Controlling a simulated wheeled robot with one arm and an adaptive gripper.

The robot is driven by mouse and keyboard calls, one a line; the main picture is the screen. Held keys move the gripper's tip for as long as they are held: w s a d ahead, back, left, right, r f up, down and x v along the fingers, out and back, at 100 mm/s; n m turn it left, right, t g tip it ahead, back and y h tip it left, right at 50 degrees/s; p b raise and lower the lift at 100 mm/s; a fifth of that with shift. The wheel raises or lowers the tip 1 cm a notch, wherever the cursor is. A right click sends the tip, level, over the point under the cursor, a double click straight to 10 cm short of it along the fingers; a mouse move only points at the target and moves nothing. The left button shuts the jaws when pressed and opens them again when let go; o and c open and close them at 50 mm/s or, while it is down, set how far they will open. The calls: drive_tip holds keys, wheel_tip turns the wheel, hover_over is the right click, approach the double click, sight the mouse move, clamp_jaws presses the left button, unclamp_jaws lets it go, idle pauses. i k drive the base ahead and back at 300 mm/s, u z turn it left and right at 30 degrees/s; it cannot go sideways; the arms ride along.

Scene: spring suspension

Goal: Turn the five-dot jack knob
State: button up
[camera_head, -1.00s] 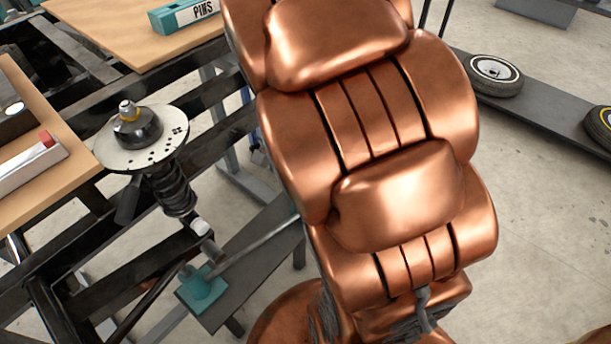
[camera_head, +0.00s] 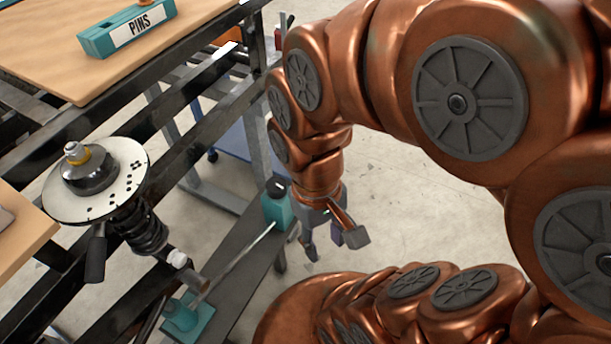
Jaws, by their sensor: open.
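No knob that I can make out as the five-dot jack knob shows. A round pale plate (camera_head: 112,205) with groups of dark dots tops a black coil spring (camera_head: 142,230) at the left; a dark hub with a yellow ring and metal tip (camera_head: 76,154) stands on it. A teal jack-like block (camera_head: 278,212) with a dark top stands right of the plate, and another teal piece with a rod (camera_head: 184,318) sits lower left. My gripper (camera_head: 333,244) hangs pointing down, open and empty, just right of the teal block and apart from the plate.
A teal PINS box (camera_head: 127,28) sits on a wooden bench top (camera_head: 60,65) at upper left. Black frame bars (camera_head: 190,148) run beneath it and around the spring. My copper arm fills the right side. Open floor shows between bench and arm.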

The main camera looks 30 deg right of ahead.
sight(276, 186)
drive_tip(key=z, duration=1.45)
drive_tip(key=k, duration=0.85)
drive_tip(key=u, duration=1.4)
drive_tip(key=i, duration=0.5)
drive_tip(key=u, duration=0.05)
